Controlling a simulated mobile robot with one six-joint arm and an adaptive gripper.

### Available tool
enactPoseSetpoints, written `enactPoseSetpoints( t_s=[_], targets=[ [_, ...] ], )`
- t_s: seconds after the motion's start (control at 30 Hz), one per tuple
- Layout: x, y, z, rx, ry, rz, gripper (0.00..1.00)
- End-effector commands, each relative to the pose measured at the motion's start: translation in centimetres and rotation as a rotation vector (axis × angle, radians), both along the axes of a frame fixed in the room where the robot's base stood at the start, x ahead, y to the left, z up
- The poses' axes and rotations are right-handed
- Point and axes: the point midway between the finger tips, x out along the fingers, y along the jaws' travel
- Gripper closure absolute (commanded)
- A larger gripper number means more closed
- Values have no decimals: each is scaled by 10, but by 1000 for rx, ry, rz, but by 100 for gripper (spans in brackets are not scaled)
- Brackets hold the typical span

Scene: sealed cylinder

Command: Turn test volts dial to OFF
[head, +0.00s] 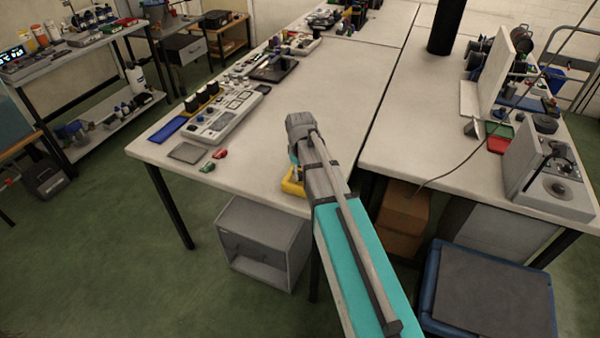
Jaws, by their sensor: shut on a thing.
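A small yellow device (292,187) lies near the front edge of the middle table. It is mostly hidden behind my arm, and only its left part shows. My gripper (296,174) points down over this device, partly covered by my arm. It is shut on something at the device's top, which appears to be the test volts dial. The dial itself, its markings and its setting are hidden from this view.
The white table (255,165) is clear around the yellow device. A grey panel instrument (222,120), a blue tray (168,131) and red and green items (220,154) lie to the left. A second table (430,160) stands right, with a grey machine (545,175).

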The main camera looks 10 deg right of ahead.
Motion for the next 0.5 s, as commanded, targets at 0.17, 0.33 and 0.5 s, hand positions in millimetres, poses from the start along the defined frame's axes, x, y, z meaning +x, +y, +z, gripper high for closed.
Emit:
enactPoseSetpoints(
  t_s=[0.17, 0.33, 0.5],
  targets=[
    [1, 1, 0, 4, -2, 170, 100],
    [1, 1, 0, 4, -2, 327, 100],
    [1, 1, 0, 4, -3, 462, 100]
  ],
)
